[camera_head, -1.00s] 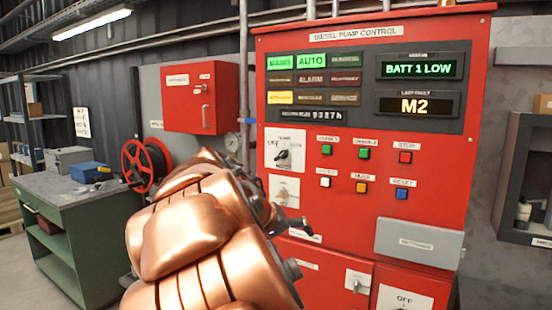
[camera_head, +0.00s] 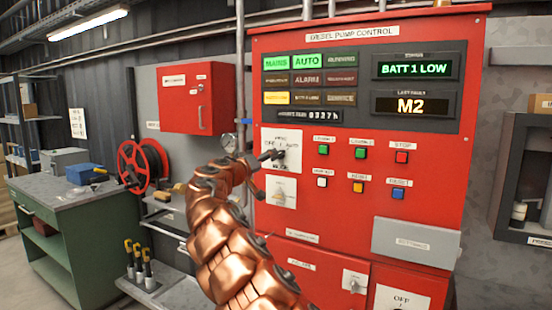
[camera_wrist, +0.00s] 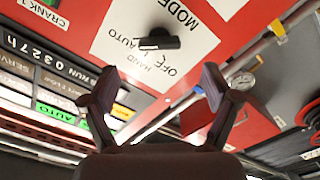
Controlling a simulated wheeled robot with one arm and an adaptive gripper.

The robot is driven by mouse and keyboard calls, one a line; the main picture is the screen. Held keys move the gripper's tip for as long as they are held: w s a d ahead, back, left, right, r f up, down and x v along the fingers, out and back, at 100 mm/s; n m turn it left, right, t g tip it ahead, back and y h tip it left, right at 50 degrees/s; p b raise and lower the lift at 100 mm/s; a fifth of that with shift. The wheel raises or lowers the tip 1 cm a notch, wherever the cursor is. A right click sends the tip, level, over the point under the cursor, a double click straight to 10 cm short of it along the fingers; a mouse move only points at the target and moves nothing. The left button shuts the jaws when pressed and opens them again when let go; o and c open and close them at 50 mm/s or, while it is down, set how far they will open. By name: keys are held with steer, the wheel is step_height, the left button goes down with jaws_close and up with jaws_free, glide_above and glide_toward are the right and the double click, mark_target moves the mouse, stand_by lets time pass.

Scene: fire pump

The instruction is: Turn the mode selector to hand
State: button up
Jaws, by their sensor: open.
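The mode selector is a black knob (camera_wrist: 158,40) on a white plate (camera_head: 292,137) at the left of the red diesel pump control panel. In the wrist view the plate appears rotated, with MODE, OFF, HAND and AUTO printed on it. I cannot tell for sure which label the knob points at. The green AUTO lamp (camera_head: 307,62) is lit. My gripper (camera_wrist: 160,80) is open and empty, its fingers apart in front of the plate, with the knob in line with the gap between them. In the head view my gripper partly hides the knob.
A second white selector plate (camera_head: 281,190) sits just below. Several push buttons, such as the green one (camera_head: 361,153), lie to the right. A pressure gauge (camera_head: 229,143) and a red hose reel (camera_head: 142,165) are to the left. A green workbench (camera_head: 60,220) stands further left.

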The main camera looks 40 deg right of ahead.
steer(key=p+x, duration=0.3)
steer(key=x, duration=0.4)
steer(key=shift+d, duration=0.3)
steer(key=shift+w, duration=0.1)
stand_by(0.3)
steer(key=c, duration=1.2)
